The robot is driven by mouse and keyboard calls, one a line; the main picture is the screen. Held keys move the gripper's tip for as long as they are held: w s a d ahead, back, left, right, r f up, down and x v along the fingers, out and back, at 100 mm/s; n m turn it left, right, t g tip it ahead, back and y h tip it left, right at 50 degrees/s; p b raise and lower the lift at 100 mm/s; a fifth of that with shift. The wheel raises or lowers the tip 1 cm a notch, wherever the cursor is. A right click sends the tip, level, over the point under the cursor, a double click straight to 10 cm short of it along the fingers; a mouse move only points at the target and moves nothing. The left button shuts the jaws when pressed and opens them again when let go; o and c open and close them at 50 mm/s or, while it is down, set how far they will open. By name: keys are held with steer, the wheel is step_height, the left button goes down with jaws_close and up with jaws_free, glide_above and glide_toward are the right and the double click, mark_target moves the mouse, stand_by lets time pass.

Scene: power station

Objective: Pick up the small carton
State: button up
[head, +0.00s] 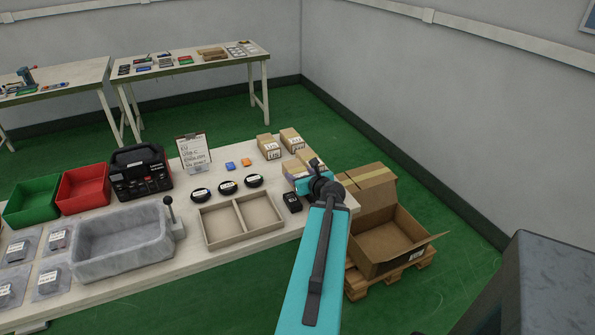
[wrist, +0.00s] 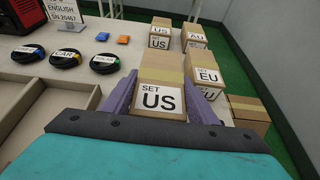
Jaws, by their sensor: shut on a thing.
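A small brown carton (wrist: 162,68) with tan tape and a white "SET US" label sits between the purple fingers of my gripper (wrist: 162,82) in the wrist view. The fingers are shut on its two sides. In the head view my gripper (head: 303,178) is over the right end of the white table and hides most of this carton. I cannot tell whether the carton touches the table. Another "US" carton (wrist: 160,36) and an "AU" carton (wrist: 194,36) stand behind it. "EU" cartons (wrist: 203,74) stand close on the right.
A large open cardboard box (head: 385,235) stands on a wooden pallet (head: 400,272) right of the table. A sign (head: 193,153) stands farther back.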

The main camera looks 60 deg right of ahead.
steer(key=shift+p+v, duration=1.25)
steer(key=shift+p, duration=2.05)
steer(key=s+p, duration=0.1)
steer(key=s+a+p, duration=0.1)
steer(key=p, duration=0.1)
steer(key=shift+f, duration=0.15)
steer(key=shift+s+a+p, duration=0.1)
steer(key=shift+p, duration=0.2)
